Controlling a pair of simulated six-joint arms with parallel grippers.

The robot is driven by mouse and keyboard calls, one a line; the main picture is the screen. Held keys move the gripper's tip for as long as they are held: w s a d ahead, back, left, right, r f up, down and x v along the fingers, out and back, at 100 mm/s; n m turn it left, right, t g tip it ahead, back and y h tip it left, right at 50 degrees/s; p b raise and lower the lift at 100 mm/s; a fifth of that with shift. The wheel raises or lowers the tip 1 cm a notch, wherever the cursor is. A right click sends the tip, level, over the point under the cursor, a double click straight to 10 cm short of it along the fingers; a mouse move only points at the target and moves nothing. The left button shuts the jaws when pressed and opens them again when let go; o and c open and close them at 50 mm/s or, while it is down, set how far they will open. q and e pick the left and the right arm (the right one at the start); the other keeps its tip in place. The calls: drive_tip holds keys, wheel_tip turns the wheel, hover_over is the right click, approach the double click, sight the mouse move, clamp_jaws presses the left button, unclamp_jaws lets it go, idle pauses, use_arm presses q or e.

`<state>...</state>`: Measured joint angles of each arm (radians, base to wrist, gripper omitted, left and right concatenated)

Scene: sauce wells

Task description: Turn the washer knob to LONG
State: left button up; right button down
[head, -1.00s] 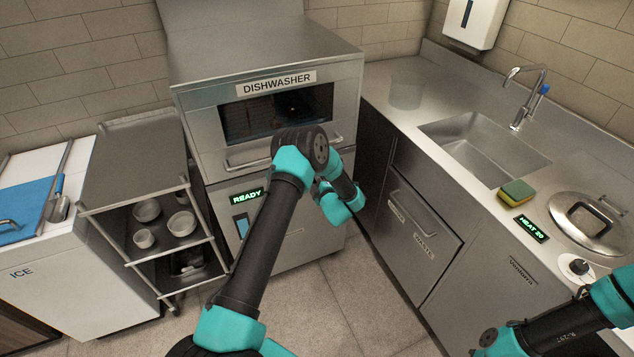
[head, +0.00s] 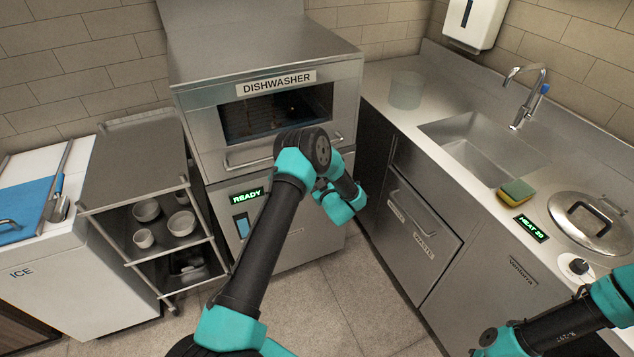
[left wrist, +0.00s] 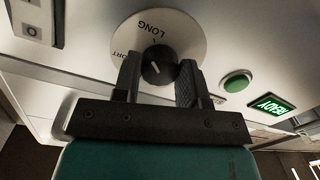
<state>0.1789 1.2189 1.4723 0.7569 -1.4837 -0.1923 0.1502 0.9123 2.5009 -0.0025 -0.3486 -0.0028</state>
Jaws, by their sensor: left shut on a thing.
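The washer knob (left wrist: 158,70) is dark and round with a white pointer line. It sits on a pale dial plate (left wrist: 180,42) marked LONG at the top and a partly hidden word ending in ORT to the left. My left gripper (left wrist: 158,80) is shut on the knob, with one finger on each side. The pointer line is short and partly shaded, so its exact setting is unclear. In the head view my left arm hides the knob and the fingertips in front of the dishwasher (head: 190,115). My right gripper is out of view.
A green button (left wrist: 236,82) and a lit READY display (left wrist: 270,104) are beside the knob. A shelf cart (head: 130,165) with bowls stands left of the dishwasher. The sink counter (head: 390,80) is at the right. The floor (head: 330,310) between is clear.

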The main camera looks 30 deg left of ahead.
use_arm(q)
drive_tip(key=shift+m, duration=1.1)
drive_tip(key=o, duration=0.9)
drive_tip(key=v, duration=1.7)
drive_tip(key=shift+d+f, duration=0.1)
drive_tip(key=shift+d, duration=0.15)
